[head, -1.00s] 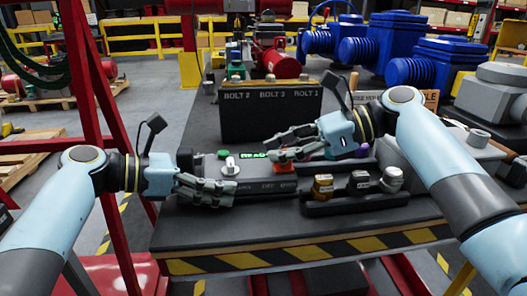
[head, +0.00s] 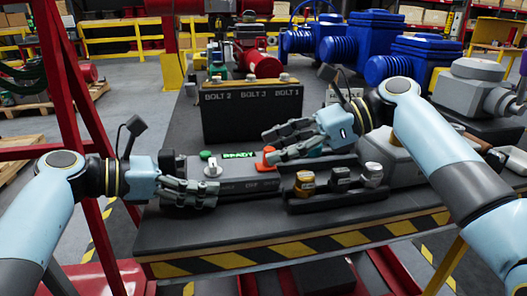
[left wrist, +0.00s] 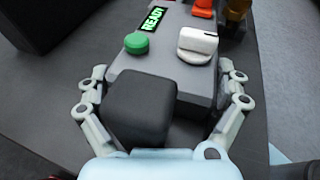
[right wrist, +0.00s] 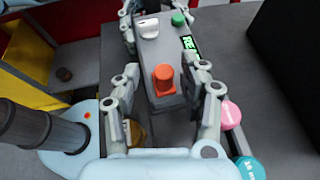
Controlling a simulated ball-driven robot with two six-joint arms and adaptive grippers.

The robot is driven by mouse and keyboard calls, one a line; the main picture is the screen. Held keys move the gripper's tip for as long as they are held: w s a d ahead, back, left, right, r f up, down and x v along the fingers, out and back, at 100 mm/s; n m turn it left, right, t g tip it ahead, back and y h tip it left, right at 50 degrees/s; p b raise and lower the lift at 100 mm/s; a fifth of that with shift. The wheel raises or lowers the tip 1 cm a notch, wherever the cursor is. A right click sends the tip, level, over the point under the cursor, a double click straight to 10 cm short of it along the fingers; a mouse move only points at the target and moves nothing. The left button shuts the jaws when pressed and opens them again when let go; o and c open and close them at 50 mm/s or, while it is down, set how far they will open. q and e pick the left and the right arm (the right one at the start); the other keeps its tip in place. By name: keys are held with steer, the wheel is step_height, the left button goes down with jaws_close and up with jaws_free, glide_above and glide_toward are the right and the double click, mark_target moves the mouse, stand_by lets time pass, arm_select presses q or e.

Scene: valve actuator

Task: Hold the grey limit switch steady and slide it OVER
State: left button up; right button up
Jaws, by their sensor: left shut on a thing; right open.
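The grey limit switch (head: 250,182) is a long box on the dark table, with a lit READY display (head: 238,155), a green button, a white knob (head: 212,171) and an orange part (head: 265,157) at its right end. My left gripper (head: 196,193) is shut on its left end. In the left wrist view its fingers straddle the box (left wrist: 185,82), with a black block (left wrist: 140,108) between them. My right gripper (head: 274,145) is open above the right end. In the right wrist view its fingers stand either side of the orange part (right wrist: 164,80), with visible gaps.
A black block labelled with bolts (head: 252,115) stands behind. A grey housing (head: 385,160) is at the right. A pink knob (right wrist: 229,115) and a teal knob (right wrist: 250,169) sit beside my right gripper.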

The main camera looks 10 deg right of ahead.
arm_select(q)
steer(key=shift+s+d, duration=0.1)
steer(key=shift+d, duration=0.25)
arm_select(e)
steer(key=v, duration=0.8)
steer(key=shift+s+d+r, duration=0.2)
steer(key=shift+d+r, duration=0.1)
arm_select(q)
steer(key=o, duration=0.4)
